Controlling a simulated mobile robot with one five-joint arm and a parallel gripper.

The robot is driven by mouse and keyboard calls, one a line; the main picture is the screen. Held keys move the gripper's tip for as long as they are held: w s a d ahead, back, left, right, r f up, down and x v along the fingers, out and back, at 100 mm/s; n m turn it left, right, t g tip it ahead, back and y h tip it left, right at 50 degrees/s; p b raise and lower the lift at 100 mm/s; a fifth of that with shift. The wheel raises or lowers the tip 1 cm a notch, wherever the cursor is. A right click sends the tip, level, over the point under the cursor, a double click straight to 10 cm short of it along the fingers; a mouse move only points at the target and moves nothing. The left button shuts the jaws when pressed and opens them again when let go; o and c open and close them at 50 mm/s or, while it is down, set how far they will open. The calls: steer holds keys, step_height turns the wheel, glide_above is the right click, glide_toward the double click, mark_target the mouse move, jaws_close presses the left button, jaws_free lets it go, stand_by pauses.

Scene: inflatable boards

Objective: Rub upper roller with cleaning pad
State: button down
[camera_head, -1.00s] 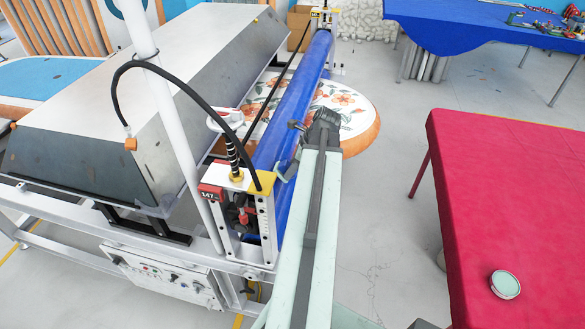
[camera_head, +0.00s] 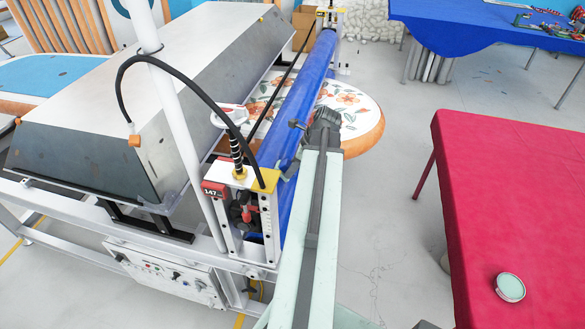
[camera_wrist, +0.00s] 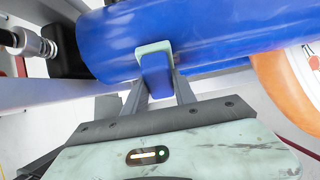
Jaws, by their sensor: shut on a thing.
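The upper roller (camera_head: 300,100) is a long blue cylinder along the right side of the machine; it fills the top of the wrist view (camera_wrist: 190,35). My gripper (camera_wrist: 160,82) is shut on the cleaning pad (camera_wrist: 153,48), a blue block with a pale green face. The pad's green edge lies against or very close to the roller's surface near its left end in the wrist view; exact contact cannot be told. In the head view my gripper (camera_head: 299,130) is beside the roller's right side, and the pad is not clearly seen there.
A round flower-patterned board (camera_head: 350,108) with an orange rim sits beyond and below the roller. The roller's near bracket (camera_head: 240,205) carries a red 147 label. A red-covered table (camera_head: 510,190) with a small round tin (camera_head: 510,288) stands at right. Floor between is clear.

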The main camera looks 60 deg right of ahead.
steer(key=d, duration=0.1)
steer(key=w+d, duration=0.1)
steer(key=d, duration=0.1)
steer(key=shift+d, duration=0.2)
steer(key=shift+a, duration=0.1)
steer(key=shift+s+a, duration=0.2)
steer(key=shift+a, duration=0.45)
steer(key=shift+s+a, duration=0.25)
steer(key=shift+a, duration=0.35)
steer(key=shift+s+a, duration=0.2)
steer(key=shift+a, duration=0.45)
steer(key=shift+d, duration=0.1)
